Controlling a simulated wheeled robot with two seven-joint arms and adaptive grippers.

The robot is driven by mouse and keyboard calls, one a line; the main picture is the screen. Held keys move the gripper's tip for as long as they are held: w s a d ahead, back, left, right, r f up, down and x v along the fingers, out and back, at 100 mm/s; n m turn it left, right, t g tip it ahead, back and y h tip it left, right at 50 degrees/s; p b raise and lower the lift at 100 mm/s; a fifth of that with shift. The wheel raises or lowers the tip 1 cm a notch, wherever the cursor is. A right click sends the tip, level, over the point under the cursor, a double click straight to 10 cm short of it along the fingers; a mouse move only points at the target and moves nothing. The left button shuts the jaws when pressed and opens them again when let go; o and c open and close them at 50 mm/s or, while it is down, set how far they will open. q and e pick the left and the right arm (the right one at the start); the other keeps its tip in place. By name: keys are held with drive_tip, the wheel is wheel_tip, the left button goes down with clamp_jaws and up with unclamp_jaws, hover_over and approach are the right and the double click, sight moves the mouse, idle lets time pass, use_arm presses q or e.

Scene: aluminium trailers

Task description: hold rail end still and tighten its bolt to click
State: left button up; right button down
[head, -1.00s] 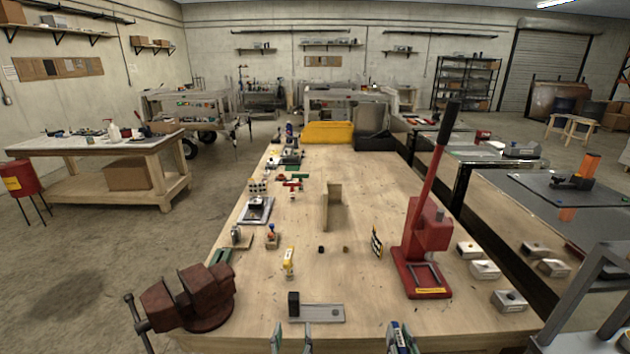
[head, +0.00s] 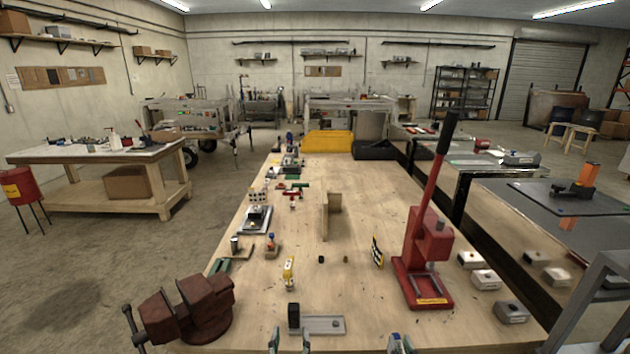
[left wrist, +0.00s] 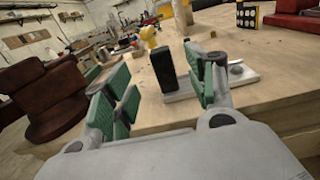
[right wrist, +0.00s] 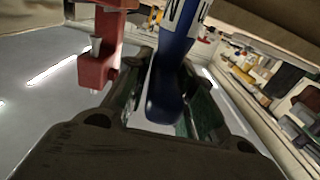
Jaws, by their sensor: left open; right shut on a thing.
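The rail end, a flat grey metal plate (head: 325,325) with an upright black block (head: 293,317) at its left end, lies near the bench's front edge. A small round bolt head appears on the plate. In the left wrist view, the black block (left wrist: 163,70) stands ahead between my fingers, with the plate (left wrist: 243,78) behind the right finger. My left gripper (head: 290,342) is open and empty, just in front of the plate. My right gripper (head: 400,345) is right of it, shut on a blue tool with a white label (right wrist: 178,45). The tool's tip is hidden.
A red-brown vise (head: 185,312) stands at the front left. A yellow-topped piece (head: 289,272) and a wooden bracket (head: 329,215) stand behind the plate. The bench between plate and press is clear.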

sight(293, 313)
use_arm(q)
drive_tip(key=shift+w, duration=5.1)
clamp_jaws()
